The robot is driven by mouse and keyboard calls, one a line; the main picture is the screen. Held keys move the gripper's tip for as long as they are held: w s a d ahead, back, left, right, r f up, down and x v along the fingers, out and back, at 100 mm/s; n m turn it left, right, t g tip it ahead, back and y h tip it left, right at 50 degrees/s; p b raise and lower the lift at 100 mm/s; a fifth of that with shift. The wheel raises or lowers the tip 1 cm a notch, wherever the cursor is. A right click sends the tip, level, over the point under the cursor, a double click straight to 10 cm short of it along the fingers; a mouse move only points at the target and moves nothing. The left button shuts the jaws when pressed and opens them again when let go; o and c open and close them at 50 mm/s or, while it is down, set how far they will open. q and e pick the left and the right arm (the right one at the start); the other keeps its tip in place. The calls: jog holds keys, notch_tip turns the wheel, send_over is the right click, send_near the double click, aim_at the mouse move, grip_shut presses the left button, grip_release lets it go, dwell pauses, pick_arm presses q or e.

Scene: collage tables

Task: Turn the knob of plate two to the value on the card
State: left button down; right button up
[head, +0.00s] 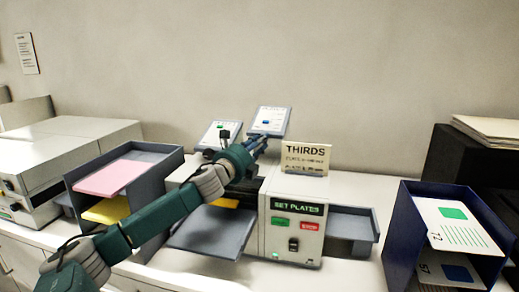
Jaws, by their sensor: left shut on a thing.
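Two tilted plates stand at the back of the machine. The left plate (212,131) has a green mark and a dark knob (224,135) in front of it. The right plate (274,114) has a blue mark. My left gripper (261,143) is shut just below the right plate, at its knob; its fingers hide that knob, so its setting cannot be read. A cream card (305,152) headed "THIRDS" stands to the right of the gripper; its smaller lines are too small to read. My right gripper is not in view.
The machine front (290,235) has a display reading "SET PLATES", a green button (281,222), a red button (310,226) and a dark switch (293,244). A grey tray rack (170,160) with pink and yellow sheets stands left. A blue rack (404,225) with printed cards stands right.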

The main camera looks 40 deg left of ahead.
pick_arm(q)
jog(key=shift+d+f+n+b, duration=0.15)
jog(key=shift+f+n+b, duration=0.25)
jog(key=shift+f, duration=0.15)
jog(key=shift+r, duration=0.1)
